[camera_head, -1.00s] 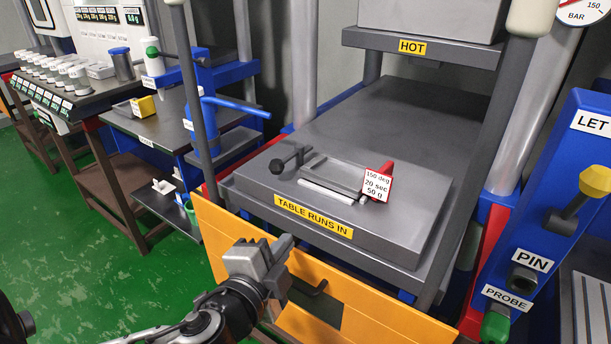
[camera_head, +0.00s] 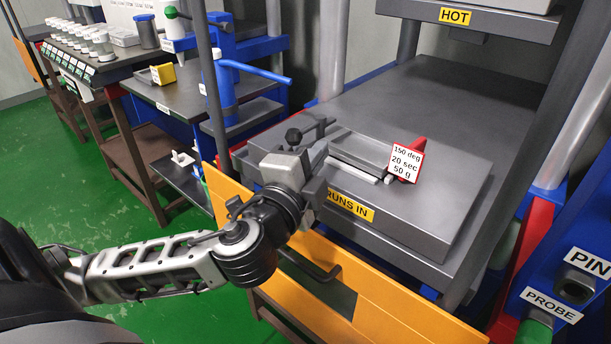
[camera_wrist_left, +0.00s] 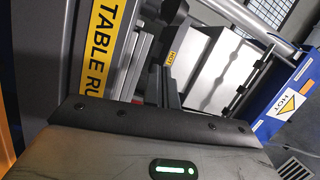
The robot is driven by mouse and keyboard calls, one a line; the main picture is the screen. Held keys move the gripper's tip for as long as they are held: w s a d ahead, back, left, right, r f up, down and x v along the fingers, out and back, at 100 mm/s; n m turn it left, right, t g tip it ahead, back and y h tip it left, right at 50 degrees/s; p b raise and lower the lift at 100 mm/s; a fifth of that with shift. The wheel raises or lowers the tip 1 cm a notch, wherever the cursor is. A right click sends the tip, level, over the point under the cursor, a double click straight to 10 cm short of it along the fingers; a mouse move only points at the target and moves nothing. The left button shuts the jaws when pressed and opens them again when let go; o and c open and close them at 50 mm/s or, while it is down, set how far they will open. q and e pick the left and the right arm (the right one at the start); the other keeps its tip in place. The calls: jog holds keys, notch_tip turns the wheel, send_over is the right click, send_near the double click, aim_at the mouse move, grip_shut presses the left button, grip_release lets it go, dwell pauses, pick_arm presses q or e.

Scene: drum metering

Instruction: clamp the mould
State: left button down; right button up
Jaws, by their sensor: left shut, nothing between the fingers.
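The mould (camera_head: 362,152) is a flat grey block lying on the grey sliding table (camera_head: 420,215) of the press, near its front edge. My left gripper (camera_head: 321,153) is shut and empty over the table's front left part, close beside the clamp handle and the mould's left end. Whether it touches either I cannot tell. My right gripper is out of view.
An orange front panel (camera_head: 400,318) with a dark handle stands below the table. The hot upper platen (camera_head: 480,22) is above and behind. A blue bench press (camera_head: 225,90) is to the left. The table behind the mould is clear.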

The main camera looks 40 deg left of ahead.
aim_at(312, 126)
pick_arm(q)
jog(key=w, duration=0.4)
jog(key=shift+w+a+r+p, duration=0.2)
jog(key=shift+a+r+p, duration=0.05)
jog(key=shift+a+p, duration=0.15)
jog(key=shift+w+a+f, duration=0.1)
jog(key=shift+a+f, duration=0.1)
jog(key=shift+a, duration=0.05)
jog(key=shift+s+a+f, duration=0.15)
jog(key=shift+s+a, duration=0.3)
jog(key=shift+a, duration=0.3)
jog(key=shift+s+a+f, duration=0.15)
jog(key=shift+s+a, duration=0.3)
jog(key=shift+a, duration=0.3)
